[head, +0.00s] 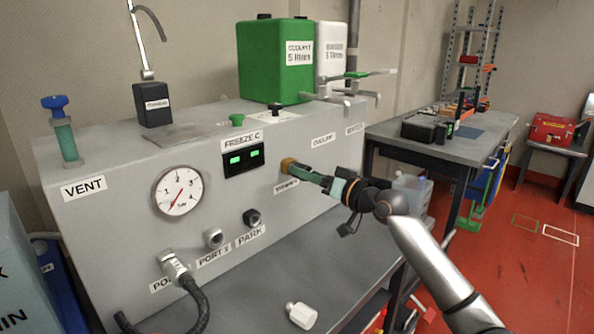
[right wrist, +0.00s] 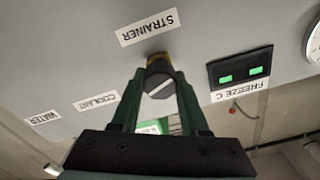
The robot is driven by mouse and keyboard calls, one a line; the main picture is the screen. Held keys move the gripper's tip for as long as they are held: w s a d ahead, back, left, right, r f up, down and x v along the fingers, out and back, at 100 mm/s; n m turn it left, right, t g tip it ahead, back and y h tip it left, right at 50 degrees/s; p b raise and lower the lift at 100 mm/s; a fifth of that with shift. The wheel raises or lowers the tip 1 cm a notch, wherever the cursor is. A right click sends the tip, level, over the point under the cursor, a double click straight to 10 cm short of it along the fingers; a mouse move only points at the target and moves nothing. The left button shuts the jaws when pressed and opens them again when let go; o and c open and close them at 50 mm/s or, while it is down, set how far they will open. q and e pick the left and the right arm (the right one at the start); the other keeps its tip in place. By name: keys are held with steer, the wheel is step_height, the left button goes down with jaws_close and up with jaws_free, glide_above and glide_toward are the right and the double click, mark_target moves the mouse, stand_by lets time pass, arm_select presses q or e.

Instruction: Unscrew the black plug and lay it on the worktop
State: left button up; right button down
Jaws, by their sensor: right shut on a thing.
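The black plug (right wrist: 160,84), dark with a pale stripe across its face, sits at a brass-coloured fitting (right wrist: 157,62) by the STRAINER label on the grey panel. My right gripper (right wrist: 159,90) is shut on the plug, a green finger on each side. In the head view the right gripper (head: 296,166) reaches the panel from the right and hides the plug; the brass fitting (head: 286,163) shows at its tips. I cannot tell how far the plug is screwed in. The grey worktop (head: 255,293) lies below the panel. My left gripper is out of view.
A dark hose (head: 195,303) runs from a port at the lower left. The PARK port (head: 252,217) and a gauge (head: 178,190) are left of the gripper. The worktop below the gripper looks clear.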

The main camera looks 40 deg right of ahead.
arm_select(q)
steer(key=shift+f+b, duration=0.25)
steer(key=shift+b, duration=0.05)
arm_select(e)
steer(key=shift+s+d, duration=0.15)
steer(key=shift+s, duration=1.4)
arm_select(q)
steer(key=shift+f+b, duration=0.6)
arm_select(e)
steer(key=shift+s+d, duration=0.2)
steer(key=shift+s, duration=2.25)
